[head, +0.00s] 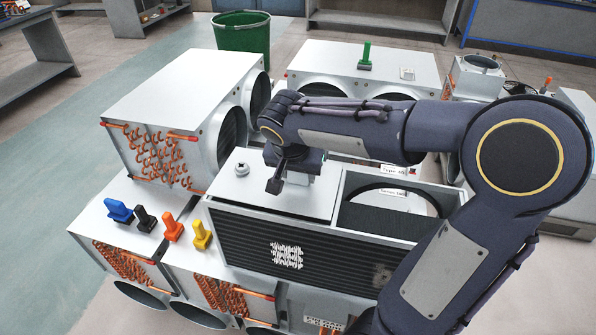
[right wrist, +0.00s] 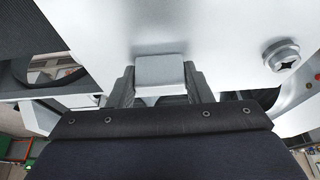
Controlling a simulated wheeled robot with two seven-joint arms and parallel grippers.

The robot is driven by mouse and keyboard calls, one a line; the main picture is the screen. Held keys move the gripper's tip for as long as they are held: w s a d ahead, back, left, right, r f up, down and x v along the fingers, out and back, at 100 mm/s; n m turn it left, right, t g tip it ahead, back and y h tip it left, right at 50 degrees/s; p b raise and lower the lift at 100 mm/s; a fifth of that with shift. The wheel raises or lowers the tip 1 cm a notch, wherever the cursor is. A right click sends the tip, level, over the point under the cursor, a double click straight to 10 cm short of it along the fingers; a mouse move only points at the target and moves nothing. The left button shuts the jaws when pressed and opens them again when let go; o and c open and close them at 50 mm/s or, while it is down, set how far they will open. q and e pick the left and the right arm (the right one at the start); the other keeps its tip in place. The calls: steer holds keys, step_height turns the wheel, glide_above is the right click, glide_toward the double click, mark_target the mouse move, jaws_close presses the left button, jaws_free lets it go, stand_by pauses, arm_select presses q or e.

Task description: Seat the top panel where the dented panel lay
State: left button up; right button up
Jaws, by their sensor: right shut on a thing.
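A flat silver panel (head: 255,192) covers the left part of the top of the black-grilled unit (head: 262,240). It has a cross-slotted knob (head: 241,169) near its left end, also seen in the right wrist view (right wrist: 281,53). My right gripper (head: 290,177) points down over the panel's middle. In the right wrist view its fingers are shut on a grey block-shaped handle (right wrist: 160,70) on the panel. Whether the panel rests fully flat is hard to tell. I cannot make out a dent. My left gripper is not in view.
Right of the panel, the unit's top is open, showing a round opening (head: 395,205) with labels. Blue, black, orange and yellow clips (head: 202,235) stand on the left unit. Silver coil units (head: 190,95) stand behind. A green bin (head: 241,35) is at the back.

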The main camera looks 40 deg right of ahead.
steer(key=shift+f+b, duration=0.45)
steer(key=shift+b, duration=0.05)
steer(key=shift+f+b, duration=0.45)
steer(key=shift+b, duration=0.4)
stand_by(1.6)
steer(key=o, duration=1.4)
steer(key=o, duration=0.4)
steer(key=shift+o, duration=0.3)
steer(key=shift+o, duration=0.8)
